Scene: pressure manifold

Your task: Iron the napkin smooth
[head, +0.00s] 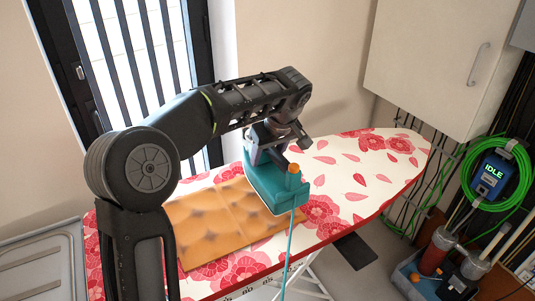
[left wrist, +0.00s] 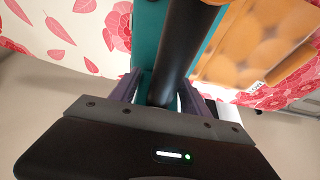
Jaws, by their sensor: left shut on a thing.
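The orange napkin (head: 213,228) lies spread on the ironing board, with darker, shaded patches and a crease line across it. A teal iron (head: 268,186) with an orange knob stands over the napkin's right end, partly beyond its edge; I cannot tell whether its sole touches the cloth. My left gripper (head: 272,138) is shut on the iron from above. In the left wrist view its fingers (left wrist: 158,92) close around the iron's black handle (left wrist: 181,50), and the napkin (left wrist: 262,42) shows to the right. My right gripper is not in view.
The ironing board (head: 370,165) has a red floral cover and is bare to the right of the iron. A teal cord (head: 290,240) hangs over its front edge. A green hose with an IDLE box (head: 491,176) hangs at the right; a grey tray (head: 40,265) is at the left.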

